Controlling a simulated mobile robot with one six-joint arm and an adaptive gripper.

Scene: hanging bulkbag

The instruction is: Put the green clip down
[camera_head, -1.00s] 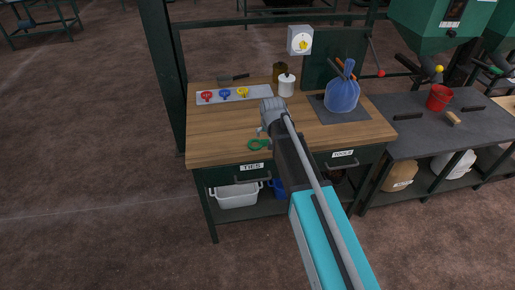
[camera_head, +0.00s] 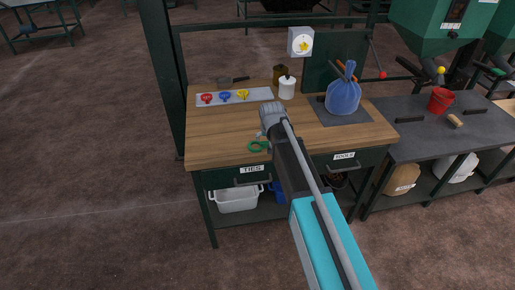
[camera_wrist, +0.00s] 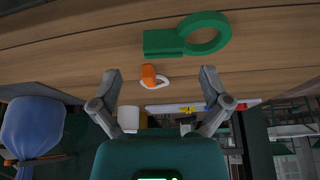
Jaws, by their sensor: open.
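The green clip (camera_head: 257,147), a ring with a short block-like end, appears to lie on the wooden bench top (camera_head: 225,136) near its front edge. In the wrist view the green clip (camera_wrist: 190,36) lies beyond my fingertips, against the wood, and neither finger touches it. My gripper (camera_wrist: 161,80) is open, its two fingers spread wide with nothing held. In the head view my gripper (camera_head: 264,132) is low over the bench, just beside the clip, partly hidden by my arm.
A pale tray (camera_head: 265,94) with red, blue and yellow clips lies at the back left. A blue bag (camera_head: 343,97) stands on a dark mat at the right. A white pot (camera_head: 287,88) stands behind. A small orange piece (camera_wrist: 148,75) shows between my fingers. The bench's left part is clear.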

